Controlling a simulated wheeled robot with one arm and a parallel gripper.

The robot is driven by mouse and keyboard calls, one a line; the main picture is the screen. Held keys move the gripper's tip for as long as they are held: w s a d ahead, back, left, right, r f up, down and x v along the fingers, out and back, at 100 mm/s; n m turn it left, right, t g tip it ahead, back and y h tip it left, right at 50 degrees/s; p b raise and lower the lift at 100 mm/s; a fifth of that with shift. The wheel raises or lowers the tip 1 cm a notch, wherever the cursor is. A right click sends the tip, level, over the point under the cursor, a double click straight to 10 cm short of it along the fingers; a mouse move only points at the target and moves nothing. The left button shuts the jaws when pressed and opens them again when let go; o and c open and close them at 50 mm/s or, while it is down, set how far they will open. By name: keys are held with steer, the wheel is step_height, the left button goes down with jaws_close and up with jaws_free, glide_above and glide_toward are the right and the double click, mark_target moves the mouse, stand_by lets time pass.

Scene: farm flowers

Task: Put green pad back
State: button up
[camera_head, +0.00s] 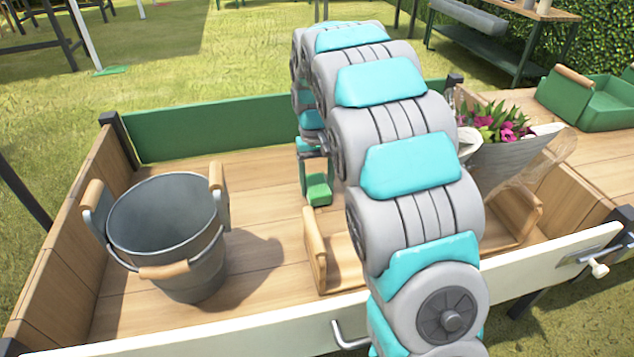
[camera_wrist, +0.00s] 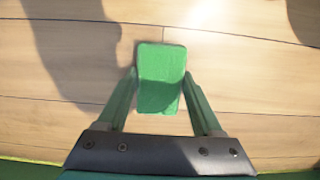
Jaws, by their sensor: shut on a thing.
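The green pad (camera_wrist: 160,75) is a small green block between the fingers of my gripper (camera_wrist: 158,85) in the wrist view. The fingers are shut on its two sides. In the head view the pad (camera_head: 319,190) shows low over the wooden cart bed, left of my arm, with my gripper (camera_head: 316,178) pointing down at it. I cannot tell whether the pad touches the boards.
A metal bucket (camera_head: 165,235) with wooden grips stands at the left of the cart bed. A wooden holder (camera_head: 314,250) sits partly behind my arm. A wrapped bouquet (camera_head: 505,150) and a green tray (camera_head: 600,105) are at the right. Bare boards lie between bucket and gripper.

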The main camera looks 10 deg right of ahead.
steer(key=o, duration=1.3)
steer(key=shift+f, duration=0.15)
